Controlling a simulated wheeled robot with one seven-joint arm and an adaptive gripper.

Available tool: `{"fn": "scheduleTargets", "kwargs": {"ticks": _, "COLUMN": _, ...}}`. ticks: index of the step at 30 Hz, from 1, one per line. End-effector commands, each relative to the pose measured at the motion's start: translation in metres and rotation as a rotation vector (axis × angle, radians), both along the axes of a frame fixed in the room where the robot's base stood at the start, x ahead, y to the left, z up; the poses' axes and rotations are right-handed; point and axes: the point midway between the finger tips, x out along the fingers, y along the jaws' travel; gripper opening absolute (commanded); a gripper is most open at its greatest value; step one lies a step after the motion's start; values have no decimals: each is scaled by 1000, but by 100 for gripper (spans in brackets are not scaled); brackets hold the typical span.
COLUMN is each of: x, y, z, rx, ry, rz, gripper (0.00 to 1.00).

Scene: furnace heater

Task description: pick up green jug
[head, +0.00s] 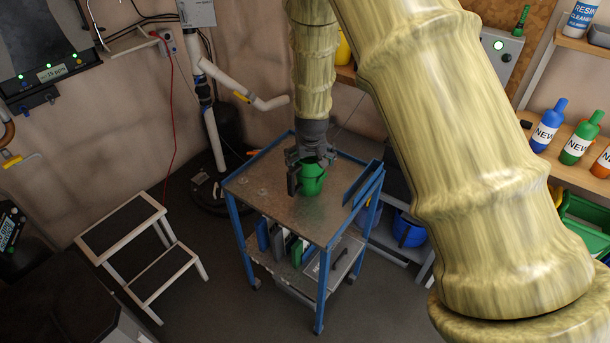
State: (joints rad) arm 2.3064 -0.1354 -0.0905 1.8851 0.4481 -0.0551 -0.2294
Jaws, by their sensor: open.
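The green jug (313,181) stands on the metal top of a blue-framed cart (265,208) in the middle of the head view. My gripper (307,178) points down right over the jug. Its jaws are open, with one dark finger in front of and left of the jug. The upper part of the jug is partly hidden by the gripper. I cannot tell whether the fingers touch it.
A blue tray-like piece (364,184) stands at the cart's right edge. Binders (278,240) sit on the lower shelf. A step stool (150,255) is at left. Bottles (578,142) line a wooden shelf at right. The cart top around the jug is mostly clear.

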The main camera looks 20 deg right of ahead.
Motion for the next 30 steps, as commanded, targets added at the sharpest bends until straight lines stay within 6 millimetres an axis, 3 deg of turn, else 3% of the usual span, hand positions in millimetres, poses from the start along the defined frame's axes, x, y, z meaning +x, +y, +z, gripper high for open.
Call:
{"fn": "scheduleTargets", "kwargs": {"ticks": 8, "x": 1, "y": 0, "z": -1, "rx": 0, "ry": 0, "rz": -1, "gripper": 100}}
{"fn": "scheduleTargets", "kwargs": {"ticks": 17, "x": 0, "y": 0, "z": -1, "rx": 0, "ry": 0, "rz": 0, "gripper": 46}}
{"fn": "scheduleTargets", "kwargs": {"ticks": 30, "x": 1, "y": 0, "z": 8, "rx": 0, "ry": -1, "rz": 0, "gripper": 46}}
